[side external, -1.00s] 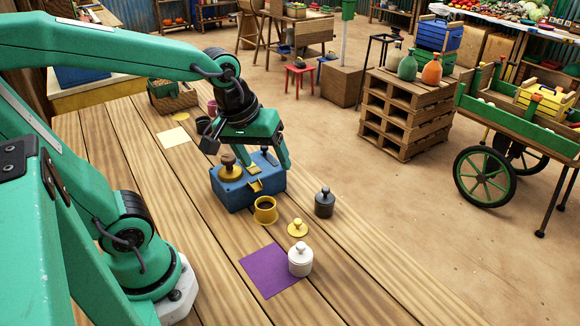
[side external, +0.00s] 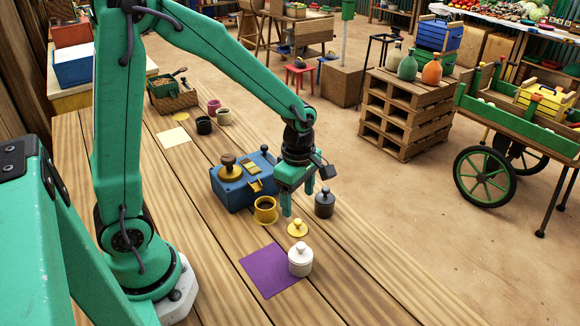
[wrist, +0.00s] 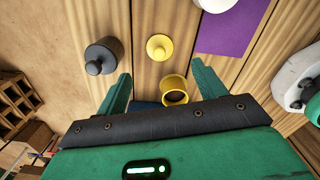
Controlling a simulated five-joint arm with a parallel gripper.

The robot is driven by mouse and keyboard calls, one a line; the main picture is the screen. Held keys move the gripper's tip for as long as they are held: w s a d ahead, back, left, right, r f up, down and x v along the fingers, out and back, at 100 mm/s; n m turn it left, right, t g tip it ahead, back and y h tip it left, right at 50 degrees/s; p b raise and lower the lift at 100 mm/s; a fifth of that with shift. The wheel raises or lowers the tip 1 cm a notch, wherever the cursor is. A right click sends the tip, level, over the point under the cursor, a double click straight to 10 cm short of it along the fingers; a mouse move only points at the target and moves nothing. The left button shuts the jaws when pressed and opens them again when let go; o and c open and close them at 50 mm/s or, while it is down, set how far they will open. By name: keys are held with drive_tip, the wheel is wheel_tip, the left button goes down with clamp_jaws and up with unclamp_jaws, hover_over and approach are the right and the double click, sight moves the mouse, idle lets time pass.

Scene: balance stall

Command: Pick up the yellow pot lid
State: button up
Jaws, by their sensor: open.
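The yellow pot lid (side external: 297,229), a small disc with a round knob, lies flat on the wooden table between the yellow pot and the white lidded pot. In the wrist view the lid (wrist: 159,47) is ahead of the fingers, roughly midway between their lines. My gripper (side external: 299,200) is open and empty, above the table just behind the lid, between the yellow pot (side external: 265,211) and a dark weight (side external: 324,203). In the wrist view my gripper's fingers (wrist: 160,82) are spread wide, with the yellow pot (wrist: 175,90) low between them.
A blue balance box (side external: 232,193) stands behind the yellow pot. A white lidded pot (side external: 300,260) stands at the edge of a purple mat (side external: 266,272), in front of the lid. The table's front right is clear.

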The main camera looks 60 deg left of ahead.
sight(298, 221)
drive_tip(key=shift+w+f+n, duration=0.1)
drive_tip(key=shift+f+n, duration=0.3)
drive_tip(key=shift+f, duration=0.05)
drive_tip(key=shift+a+f, duration=0.1)
drive_tip(key=shift+f, duration=3.75)
drive_tip(key=c, duration=1.1)
